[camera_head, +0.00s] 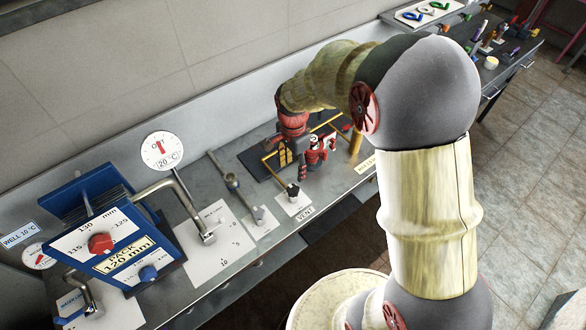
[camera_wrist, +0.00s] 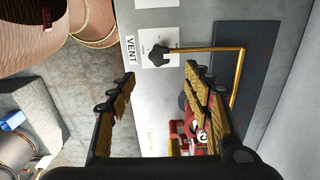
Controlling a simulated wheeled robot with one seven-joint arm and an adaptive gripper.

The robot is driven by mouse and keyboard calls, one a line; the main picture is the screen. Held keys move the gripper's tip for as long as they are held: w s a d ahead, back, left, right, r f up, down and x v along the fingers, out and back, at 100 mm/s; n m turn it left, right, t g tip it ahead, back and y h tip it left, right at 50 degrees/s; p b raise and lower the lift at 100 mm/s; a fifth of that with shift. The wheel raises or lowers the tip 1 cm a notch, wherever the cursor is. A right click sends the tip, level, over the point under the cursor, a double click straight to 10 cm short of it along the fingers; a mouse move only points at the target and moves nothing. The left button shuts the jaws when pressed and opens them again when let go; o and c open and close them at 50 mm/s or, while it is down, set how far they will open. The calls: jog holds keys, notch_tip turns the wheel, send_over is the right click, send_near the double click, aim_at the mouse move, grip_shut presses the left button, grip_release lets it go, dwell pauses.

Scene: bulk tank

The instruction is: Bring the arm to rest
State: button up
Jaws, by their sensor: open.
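My gripper (camera_wrist: 160,82) is open in the wrist view, its two ridged, yellowish fingers wide apart with nothing between them. In the head view my arm reaches over the bench, its red wrist end (camera_head: 291,124) bent down above the dark plate. The black VENT knob (camera_wrist: 158,54) on its white plate lies beyond the fingertips in the wrist view, apart from them. It also shows in the head view (camera_head: 293,190). A red fitting with a round white mark (camera_wrist: 203,135) is partly hidden behind the right finger.
A yellow pipe (camera_wrist: 238,70) runs beside the VENT knob. A blue PACK 120 mm box (camera_head: 118,240), a dial gauge (camera_head: 161,150) and bent pipes stand left along the bench. A tray (camera_head: 428,12) and small tools lie far right. Floor (camera_head: 540,175) is open at right.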

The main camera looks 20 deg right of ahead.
dwell(0.4)
jog(key=s+r+n+t+b, duration=0.2)
jog(key=s+r+n+b, duration=0.2)
jog(key=s+r+n, duration=0.3)
jog(key=s+r+n+t+b, duration=0.3)
jog(key=s+r+n, duration=0.4)
jog(key=s, duration=0.7)
jog(key=shift+n+t+b, duration=0.3)
jog(key=shift+b, duration=0.5)
jog(key=shift+a+r, duration=0.1)
